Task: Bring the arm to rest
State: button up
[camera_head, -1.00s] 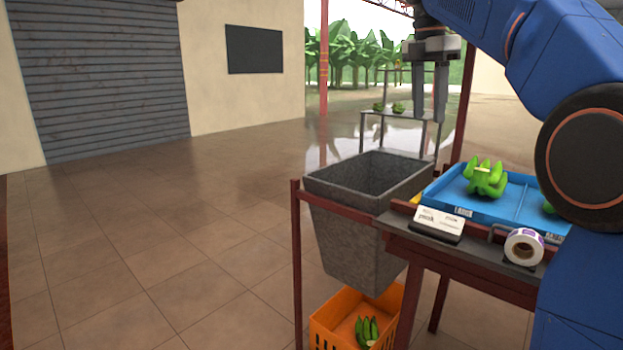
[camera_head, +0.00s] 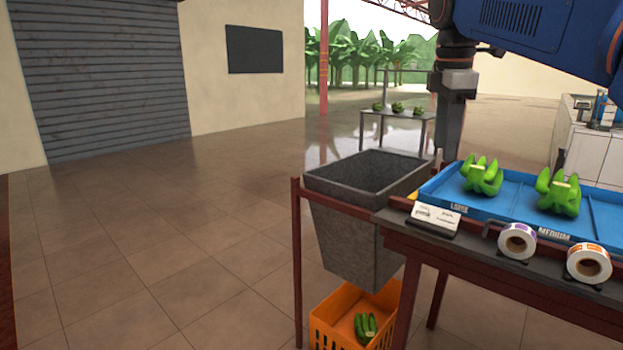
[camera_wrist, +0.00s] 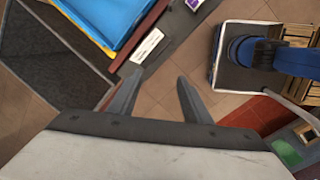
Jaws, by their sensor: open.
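My gripper (camera_head: 449,150) hangs downward at the upper right in the head view, behind the blue tray's left end. There its fingers overlap, seen edge-on. In the wrist view my gripper (camera_wrist: 155,92) shows two fingers apart with only floor between them, so it is open and empty. My blue arm crosses the top right of the head view.
The blue tray (camera_head: 520,222) holds two green banana clusters (camera_head: 481,176) on a dark bench with label rolls (camera_head: 517,241). A grey bin (camera_head: 350,225) stands left of it, above an orange crate (camera_head: 335,335) with green bananas. Open tiled floor lies left.

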jog(key=s+f+m+t, duration=0.1)
jog(key=s+f+m, duration=0.7)
jog(key=s+f, duration=0.4)
jog(key=s+d+f+m+t+y, duration=0.1)
jog(key=s+f+m+t, duration=0.1)
jog(key=s+f+m, duration=0.6)
jog(key=s+f, duration=0.5)
jog(key=f, duration=0.8)
jog(key=shift+d+f+m, duration=0.15)
jog(key=shift+f+m, duration=0.05)
jog(key=shift+m, duration=0.1)
